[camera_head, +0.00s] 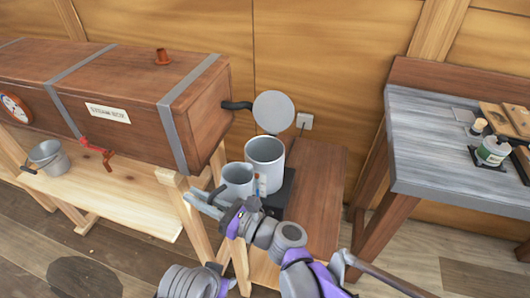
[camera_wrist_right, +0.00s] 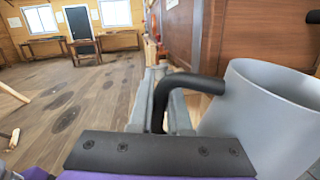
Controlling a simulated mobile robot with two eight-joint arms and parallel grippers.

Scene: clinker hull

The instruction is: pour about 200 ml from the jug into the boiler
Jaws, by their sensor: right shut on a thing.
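The grey jug (camera_head: 238,176) is held near the right end of the steam box, beside the boiler's left side. It looks roughly upright. The boiler (camera_head: 266,152) is a larger grey, open-topped cylinder on a black base (camera_head: 283,193). My right gripper (camera_head: 208,198) is shut on the jug's black handle, left of the jug body. In the right wrist view the fingers (camera_wrist_right: 165,108) clasp the black handle (camera_wrist_right: 190,82), with the jug (camera_wrist_right: 262,120) to the right. I cannot see any liquid in the jug. My left gripper is not in view.
The wooden steam box (camera_head: 110,95) stands left of the boiler. A round grey disc (camera_head: 273,111) with a black handle is behind the boiler. A grey-topped workbench (camera_head: 440,150) with a bottle (camera_head: 492,151) is at right.

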